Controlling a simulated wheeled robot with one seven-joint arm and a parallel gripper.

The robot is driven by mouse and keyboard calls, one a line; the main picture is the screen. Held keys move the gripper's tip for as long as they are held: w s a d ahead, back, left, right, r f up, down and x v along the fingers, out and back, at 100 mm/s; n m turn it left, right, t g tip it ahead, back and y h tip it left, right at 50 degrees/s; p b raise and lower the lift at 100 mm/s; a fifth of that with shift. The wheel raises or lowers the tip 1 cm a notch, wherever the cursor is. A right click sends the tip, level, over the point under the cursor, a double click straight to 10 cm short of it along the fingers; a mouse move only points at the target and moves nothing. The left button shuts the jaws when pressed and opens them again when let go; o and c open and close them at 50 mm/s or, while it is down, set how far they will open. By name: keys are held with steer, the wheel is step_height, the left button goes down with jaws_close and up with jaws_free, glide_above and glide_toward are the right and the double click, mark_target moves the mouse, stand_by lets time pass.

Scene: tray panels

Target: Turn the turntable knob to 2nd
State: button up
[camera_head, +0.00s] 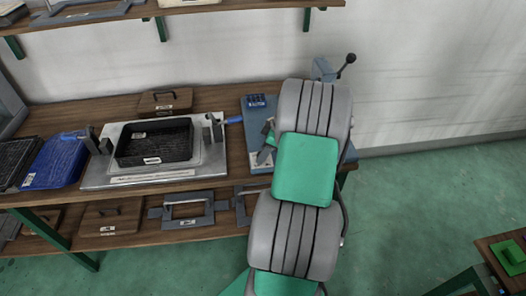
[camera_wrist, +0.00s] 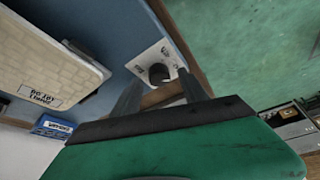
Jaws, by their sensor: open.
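The black round knob (camera_wrist: 159,73) sits on a white plate (camera_wrist: 147,58) with small dark marks, on a blue panel, in the wrist view. I cannot read which mark it points at. My gripper (camera_wrist: 159,78) is open, with one finger on each side of the knob in the picture. The knob lies at or just beyond the fingertips; I cannot tell whether they touch it. In the head view my arm hides the knob, and only the blue panel (camera_head: 257,120) shows beside it.
A cream lettered block (camera_wrist: 48,62) and a blue label (camera_wrist: 53,127) are left of the knob in the wrist view. On the bench, a black tray (camera_head: 153,143) sits on a grey metal plate (camera_head: 100,174). A lever with a black ball (camera_head: 351,58) stands behind my arm.

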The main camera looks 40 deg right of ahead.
steer(key=shift+w+a+f, duration=0.1)
steer(key=shift+w+f, duration=0.1)
steer(key=shift+f, duration=0.2)
jaws_close()
stand_by(0.4)
